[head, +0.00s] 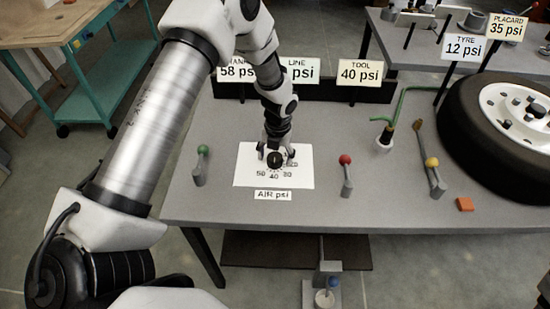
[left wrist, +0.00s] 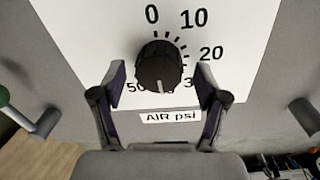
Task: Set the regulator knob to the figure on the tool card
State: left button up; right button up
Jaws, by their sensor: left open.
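The black regulator knob (head: 275,159) sits on a white dial plate (head: 243,176) labelled AIR psi; it also shows in the left wrist view (left wrist: 159,66). There its white mark points down, between the partly hidden 50 and 30; the 40 is hidden there. In the head view the 40 shows just below the knob. The tool card (head: 360,72) reads 40 psi. My left gripper (left wrist: 161,72) is open, its fingers on either side of the knob with gaps; it also shows over the knob in the head view (head: 276,154). My right gripper is not in view.
Levers with green (head: 202,150), red (head: 345,159) and yellow (head: 432,162) balls stand on the bench. A tyre (head: 464,130) lies at right, and an orange block (head: 465,204) near the front edge. Other cards read 58, 12 and 35 psi; the line card (head: 300,70) is partly covered.

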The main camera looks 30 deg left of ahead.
aim_at(277, 158)
pick_arm(q)
notch_tip(277, 158, up, 11)
jog(key=shift+d, duration=0.3)
